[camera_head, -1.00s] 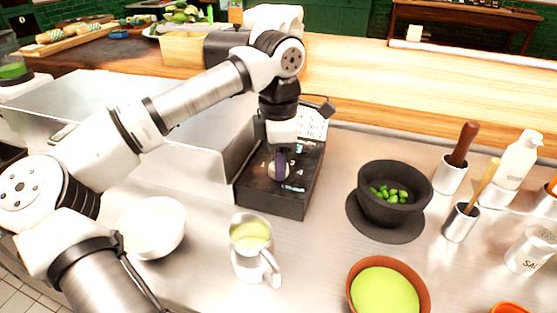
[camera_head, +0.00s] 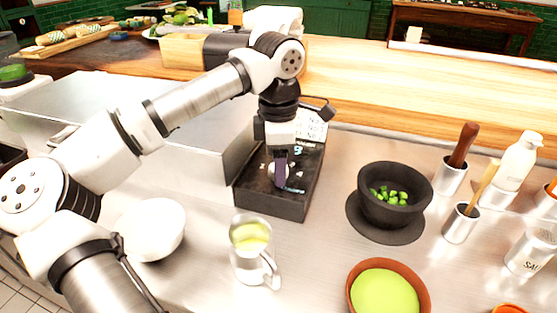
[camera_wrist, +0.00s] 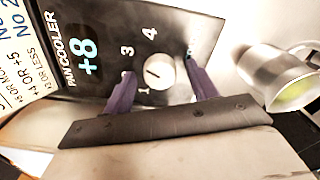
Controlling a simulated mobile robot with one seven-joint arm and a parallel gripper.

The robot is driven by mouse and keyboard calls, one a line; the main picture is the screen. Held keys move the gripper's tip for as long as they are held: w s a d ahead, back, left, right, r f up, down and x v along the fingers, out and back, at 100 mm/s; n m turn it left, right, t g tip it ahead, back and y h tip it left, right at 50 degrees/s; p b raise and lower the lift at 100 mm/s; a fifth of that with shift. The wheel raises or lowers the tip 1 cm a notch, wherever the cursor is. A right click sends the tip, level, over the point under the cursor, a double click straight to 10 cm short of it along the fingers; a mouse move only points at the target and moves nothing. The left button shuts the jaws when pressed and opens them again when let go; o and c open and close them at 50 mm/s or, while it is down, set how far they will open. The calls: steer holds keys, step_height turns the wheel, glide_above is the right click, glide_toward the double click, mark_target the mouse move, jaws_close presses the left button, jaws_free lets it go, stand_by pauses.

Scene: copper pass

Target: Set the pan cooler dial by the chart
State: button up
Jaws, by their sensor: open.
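The pan cooler (camera_head: 268,200) is a black box on the steel counter, and its panel (camera_wrist: 185,25) reads "PAN COOLER" and "+8". Its pale round dial (camera_wrist: 159,72) has a short dark mark whose setting I cannot read surely. Numbers 1, 3 and 4 show around it; the left finger seems to cover where 2 would be. My gripper (camera_wrist: 160,66) is open, one purple finger each side of the dial, apparently not closed on it. In the head view my gripper (camera_head: 280,175) points down at the panel. The chart (camera_wrist: 22,50) is a white card, partly cut off, with lines like "+4 OR +5".
A metal jug (camera_head: 252,250) stands just in front of the cooler. A dark mortar (camera_head: 395,205) with green pieces is to the right, a bowl of green liquid (camera_head: 384,290) at the front. A white bowl (camera_head: 152,228) is at left. Counter between cooler and mortar is clear.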

steer(key=shift+r, duration=0.1)
step_height(320, 180, up, 14)
stand_by(0.5)
steer(key=shift+f, duration=0.2)
